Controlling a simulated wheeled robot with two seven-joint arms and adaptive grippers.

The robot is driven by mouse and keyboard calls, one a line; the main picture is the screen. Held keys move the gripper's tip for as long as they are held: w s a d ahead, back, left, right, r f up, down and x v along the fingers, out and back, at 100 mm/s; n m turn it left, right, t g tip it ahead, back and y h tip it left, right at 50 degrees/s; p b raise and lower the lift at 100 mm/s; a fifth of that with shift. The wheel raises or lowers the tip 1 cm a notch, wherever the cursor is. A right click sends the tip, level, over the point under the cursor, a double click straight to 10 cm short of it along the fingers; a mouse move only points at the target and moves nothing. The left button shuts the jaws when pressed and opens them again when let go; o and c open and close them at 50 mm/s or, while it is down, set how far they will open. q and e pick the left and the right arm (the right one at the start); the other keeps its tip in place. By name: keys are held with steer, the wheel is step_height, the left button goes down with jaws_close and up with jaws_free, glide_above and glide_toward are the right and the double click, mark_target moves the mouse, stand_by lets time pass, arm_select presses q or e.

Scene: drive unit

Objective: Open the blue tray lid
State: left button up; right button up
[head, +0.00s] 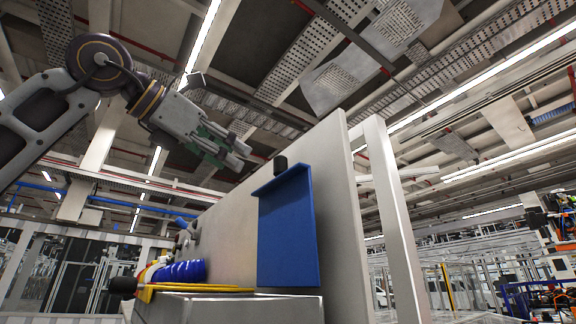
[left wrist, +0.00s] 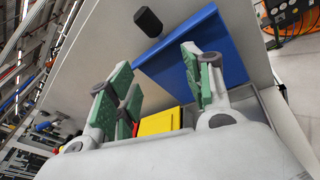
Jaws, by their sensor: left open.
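The blue tray lid (head: 288,232) is a flat blue panel with a lip along its top edge, standing against a grey upright panel (head: 235,235) in the head view. It also shows in the left wrist view (left wrist: 225,50), partly behind a finger. My left gripper (head: 240,155) is above and left of the lid in the head view, apart from it. In the left wrist view its green-padded fingers (left wrist: 165,90) are spread with nothing between them. What is behind the lid is hidden. My right gripper is not in view.
A black knob (head: 280,164) sticks out just above the lid. Blue rolls (head: 180,272) and a yellow item (head: 195,288) lie left of it on a grey ledge (head: 240,307). A pale post (head: 388,215) stands to the right.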

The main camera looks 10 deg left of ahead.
mark_target(276, 163)
arm_select(q)
steer(key=shift+d+r+n+t+h, duration=0.3)
steer(key=shift+r+n, duration=0.4)
steer(key=shift+n, duration=0.55)
steer(key=shift+d+r+n+t+h, duration=0.25)
steer(key=shift+r+n, duration=0.45)
steer(key=shift+n, duration=0.55)
steer(key=shift+d, duration=0.15)
steer(key=p+x, duration=0.4)
steer(key=x, duration=0.7)
steer(key=shift+w+r, duration=0.1)
steer(key=shift+w, duration=0.2)
steer(key=shift+p+x, duration=0.3)
steer(key=shift+x, duration=0.75)
steer(key=shift+c, duration=0.3)
jaws_close()
